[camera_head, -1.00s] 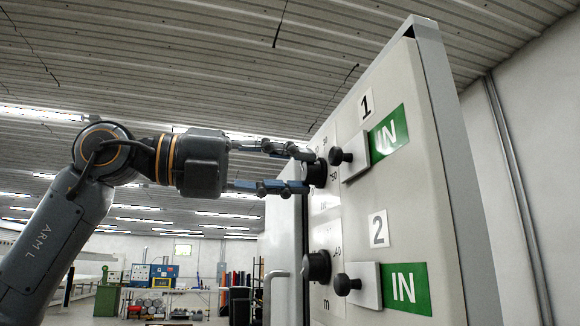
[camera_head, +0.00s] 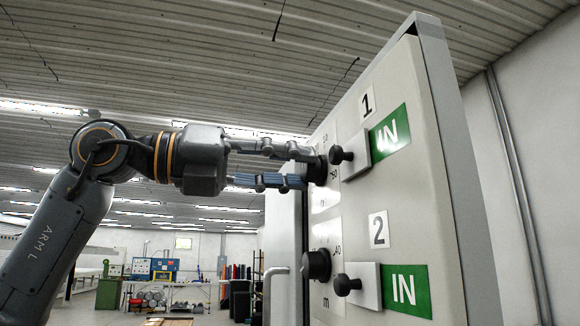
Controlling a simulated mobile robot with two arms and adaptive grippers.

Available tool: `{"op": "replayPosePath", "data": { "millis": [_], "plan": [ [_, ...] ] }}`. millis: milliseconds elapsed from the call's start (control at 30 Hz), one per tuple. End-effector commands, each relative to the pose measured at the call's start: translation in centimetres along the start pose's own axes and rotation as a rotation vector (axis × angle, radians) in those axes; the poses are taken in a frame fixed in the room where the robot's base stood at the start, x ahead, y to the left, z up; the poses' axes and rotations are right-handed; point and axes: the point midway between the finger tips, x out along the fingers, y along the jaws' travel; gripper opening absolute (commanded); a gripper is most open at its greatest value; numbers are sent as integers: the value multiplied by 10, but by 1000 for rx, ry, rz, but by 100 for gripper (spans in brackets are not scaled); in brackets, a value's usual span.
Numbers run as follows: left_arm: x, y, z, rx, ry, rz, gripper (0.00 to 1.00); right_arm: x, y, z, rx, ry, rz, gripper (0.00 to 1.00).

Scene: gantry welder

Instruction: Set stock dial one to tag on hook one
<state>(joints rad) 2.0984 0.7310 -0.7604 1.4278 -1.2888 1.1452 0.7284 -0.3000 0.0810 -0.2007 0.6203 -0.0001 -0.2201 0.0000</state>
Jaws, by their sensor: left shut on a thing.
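Stock dial one (camera_head: 319,170) is a black round knob on the upper left part of the pale panel, beside the number 1 label (camera_head: 367,103). My left gripper (camera_head: 304,167) comes in from the left and is shut on this dial, one finger above and one below. The fingers hide part of the dial and its scale. Next to it is a small black knob (camera_head: 341,155) on a pale plate with a green IN sign (camera_head: 390,138). No tag on a hook can be made out. My right gripper is not in view.
Below are a second dial (camera_head: 316,265), the number 2 label (camera_head: 378,229), another small black knob (camera_head: 346,285) and a green IN sign (camera_head: 404,290). A bar handle (camera_head: 271,288) stands out at the panel's lower left. A workbench (camera_head: 170,286) is far behind.

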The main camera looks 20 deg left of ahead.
Motion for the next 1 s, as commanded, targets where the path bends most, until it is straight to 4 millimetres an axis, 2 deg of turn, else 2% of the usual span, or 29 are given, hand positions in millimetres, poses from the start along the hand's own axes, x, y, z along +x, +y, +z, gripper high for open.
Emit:
{"op": "replayPosePath", "data": {
  "millis": [100, 133, 200, 233, 500, 633, 767, 1000],
  "plan": [
    [2, 2, -3, -1, 9, 4, 0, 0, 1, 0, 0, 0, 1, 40],
    [2, 2, -3, -1, 9, 4, 37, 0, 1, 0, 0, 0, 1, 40],
    [1, 2, -3, -1, 8, 4, 51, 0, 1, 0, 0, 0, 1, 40],
    [1, 1, -2, -2, 7, 3, 54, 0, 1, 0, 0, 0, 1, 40],
    [0, 1, -1, -2, 3, 1, 54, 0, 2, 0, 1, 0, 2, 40],
    [-8, 0, 0, -2, 1, 1, 54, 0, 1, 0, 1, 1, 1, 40],
    [-29, 1, 0, -1, -1, 2, 54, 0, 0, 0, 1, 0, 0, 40],
    [-82, 1, 0, -3, 0, 3, 54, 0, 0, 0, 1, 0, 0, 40]
  ]
}}
